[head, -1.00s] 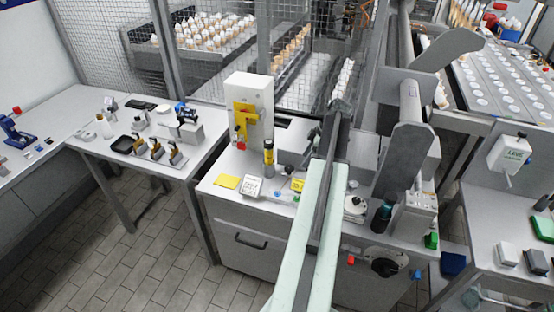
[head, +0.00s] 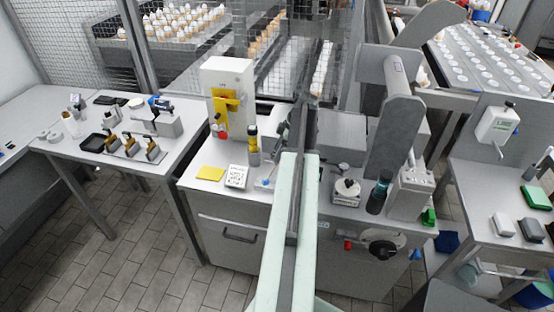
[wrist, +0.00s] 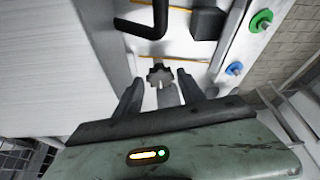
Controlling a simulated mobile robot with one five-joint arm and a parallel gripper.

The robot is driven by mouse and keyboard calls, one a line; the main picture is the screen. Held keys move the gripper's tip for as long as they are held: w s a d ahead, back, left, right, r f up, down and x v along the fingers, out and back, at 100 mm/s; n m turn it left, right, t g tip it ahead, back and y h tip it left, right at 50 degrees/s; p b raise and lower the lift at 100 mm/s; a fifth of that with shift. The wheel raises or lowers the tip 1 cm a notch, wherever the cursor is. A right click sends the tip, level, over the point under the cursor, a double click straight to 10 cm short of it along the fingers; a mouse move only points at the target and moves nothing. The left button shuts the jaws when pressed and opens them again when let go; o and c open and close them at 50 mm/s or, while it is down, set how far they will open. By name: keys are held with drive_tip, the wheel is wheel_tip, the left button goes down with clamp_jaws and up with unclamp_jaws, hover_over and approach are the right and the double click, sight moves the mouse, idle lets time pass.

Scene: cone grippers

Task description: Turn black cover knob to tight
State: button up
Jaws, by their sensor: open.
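In the wrist view a dark star-shaped knob (wrist: 160,74) stands in front of my gripper (wrist: 159,79), between the lines of its two fingers. The fingers are apart with nothing clasped between them. Whether the fingertips reach down to the knob's level I cannot tell. A grey post-like part lies just below the knob in that view. In the head view my pale green arm reaches away over the counter (head: 275,185), and its far end hides what is there; the star knob cannot be made out.
In the wrist view a bent black handle (wrist: 158,22) and a dark block (wrist: 207,24) lie beyond the knob. Green (wrist: 261,21) and blue (wrist: 234,69) round parts are at right.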

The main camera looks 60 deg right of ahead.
drive_tip(key=shift+w+a+f, duration=0.1)
drive_tip(key=shift+f, duration=0.1)
clamp_jaws()
drive_tip(key=shift+m, duration=0.3)
drive_tip(key=m, duration=0.1)
drive_tip(key=m+h, duration=0.1)
drive_tip(key=m, duration=0.2)
drive_tip(key=shift+a+t+h, duration=0.3)
drive_tip(key=shift+t+h, duration=0.1)
drive_tip(key=m+h, duration=0.1)
drive_tip(key=m, duration=0.3)
drive_tip(key=shift+a+m+h, duration=0.15)
drive_tip(key=shift+m+h, duration=0.15)
drive_tip(key=shift+h, duration=0.1)
drive_tip(key=m, duration=0.2)
drive_tip(key=m+g+h, duration=0.1)
drive_tip(key=m, duration=0.1)
drive_tip(key=shift+a+m+h, duration=0.15)
drive_tip(key=shift+m+h, duration=0.15)
drive_tip(key=shift+w+m+g+h, duration=0.15)
drive_tip(key=shift+m+g+h, duration=0.4)
drive_tip(key=shift+m, duration=1.45)
drive_tip(key=shift+m+g, duration=0.25)
drive_tip(key=shift+m, duration=0.05)
